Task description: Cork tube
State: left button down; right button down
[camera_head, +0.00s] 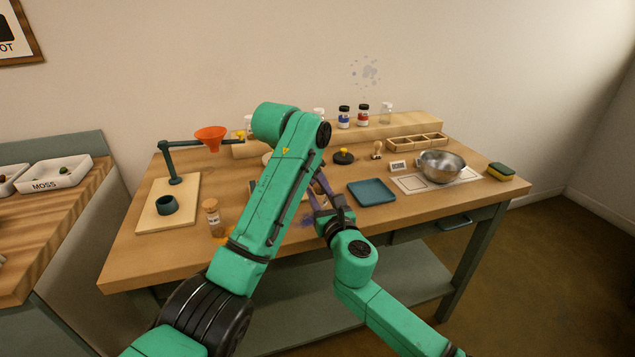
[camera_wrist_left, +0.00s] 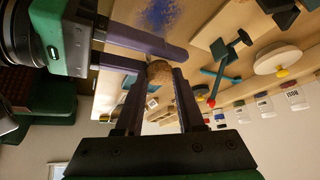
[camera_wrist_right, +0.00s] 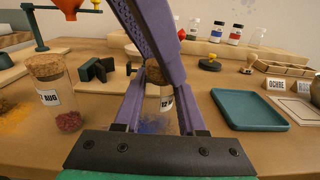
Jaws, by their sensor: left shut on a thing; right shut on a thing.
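My right gripper (camera_wrist_right: 158,112) is shut on a clear glass tube (camera_wrist_right: 166,92) with a white label, held over the table. My left gripper (camera_wrist_left: 158,88) is shut on a brown cork (camera_wrist_left: 160,74). The cork also shows in the right wrist view (camera_wrist_right: 153,73), at the top of the tube, with a left finger crossing in front. I cannot tell how deep the cork sits in the mouth. In the head view, both grippers meet near the table's front middle, and my left arm hides most of the cork and tube.
A corked jar of dark red pigment (camera_wrist_right: 68,121) stands left of the tube. Blue powder (camera_wrist_right: 153,126) lies on the table below. An orange funnel on a stand (camera_head: 210,137) is at the left. A teal tray (camera_head: 372,193) and metal bowl (camera_head: 442,167) are at the right.

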pick_arm(q)
jog(key=shift+a+f, duration=0.1)
jog(key=shift+f, duration=0.4)
jog(key=shift+r, duration=0.35)
jog(key=shift+r, duration=0.45)
jog(key=shift+f, duration=0.85)
dwell(0.7)
jog(key=shift+r, duration=0.35)
jog(key=shift+r, duration=0.45)
dwell(0.6)
